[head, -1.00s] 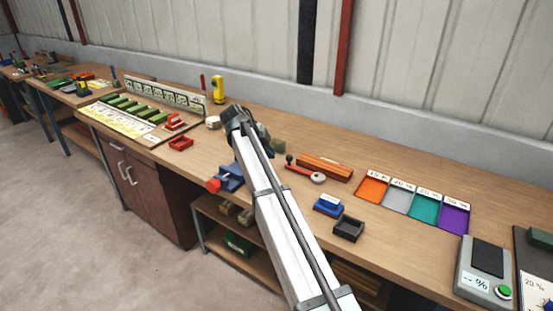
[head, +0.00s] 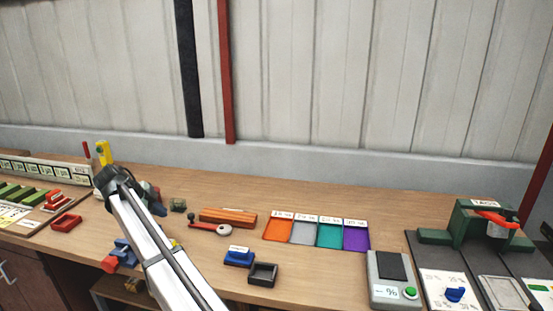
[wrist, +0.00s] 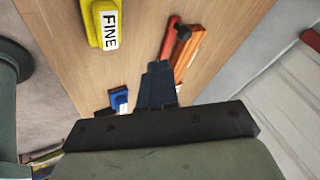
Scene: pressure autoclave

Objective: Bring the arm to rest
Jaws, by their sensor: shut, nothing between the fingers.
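My gripper (wrist: 157,84) shows in the wrist view as two dark fingers together over the wooden bench. They are shut with nothing between them. In the head view my white arm reaches up from the bottom left, and its dark wrist end is above the bench (head: 330,190). The fingertips are mostly hidden there behind the wrist. No object is held.
A yellow block marked FINE (wrist: 103,24) lies near the fingers in the wrist view. An orange block (head: 228,217), coloured trays (head: 303,231), a blue block (head: 239,256), a black tray (head: 263,273), a grey meter (head: 392,279) and a green press (head: 480,224) stand rightward.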

